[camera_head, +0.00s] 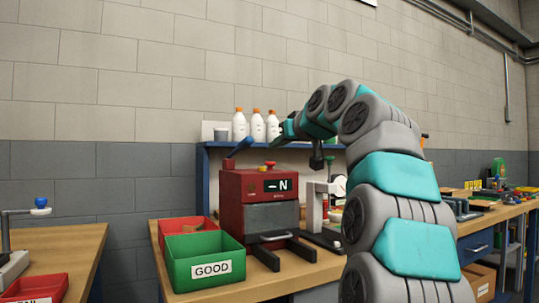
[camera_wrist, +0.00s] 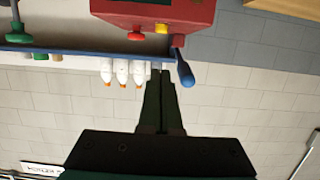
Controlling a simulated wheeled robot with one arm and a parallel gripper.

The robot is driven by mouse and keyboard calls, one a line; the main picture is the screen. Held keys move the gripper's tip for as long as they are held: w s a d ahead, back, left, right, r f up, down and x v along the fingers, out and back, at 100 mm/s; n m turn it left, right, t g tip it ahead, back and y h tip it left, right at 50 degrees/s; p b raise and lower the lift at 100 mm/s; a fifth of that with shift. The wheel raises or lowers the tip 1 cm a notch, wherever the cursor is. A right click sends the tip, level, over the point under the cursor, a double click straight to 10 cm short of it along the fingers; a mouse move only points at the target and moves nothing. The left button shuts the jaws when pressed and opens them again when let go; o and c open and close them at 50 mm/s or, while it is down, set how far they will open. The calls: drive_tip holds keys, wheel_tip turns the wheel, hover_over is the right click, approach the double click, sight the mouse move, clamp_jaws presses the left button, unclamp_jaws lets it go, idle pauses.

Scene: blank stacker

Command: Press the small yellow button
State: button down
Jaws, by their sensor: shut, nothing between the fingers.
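The small yellow button (camera_head: 262,169) is on the top of the red machine (camera_head: 230,194), beside a red mushroom knob (camera_head: 270,164). The wrist view shows the scene upside down. There the yellow button (camera_wrist: 161,28) juts from the red housing (camera_wrist: 120,10), between the red knob (camera_wrist: 136,36) and a blue-handled lever (camera_wrist: 183,70). My gripper (camera_wrist: 160,72) is shut and empty, its dark fingers together. The fingertips appear apart from the button, with bottles and wall behind them. In the head view my arm arches in from the right, its end above the machine.
White bottles (camera_head: 257,127) stand on the blue shelf (camera_head: 205,146) behind the machine. A green bin marked GOOD (camera_head: 211,269) and a red bin (camera_head: 178,225) sit to its left on the wooden bench (camera_head: 315,277). A grey press stand (camera_head: 314,205) is close on its right.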

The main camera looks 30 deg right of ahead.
drive_tip(key=shift+v, duration=1.7)
drive_tip(key=shift+s, duration=0.1)
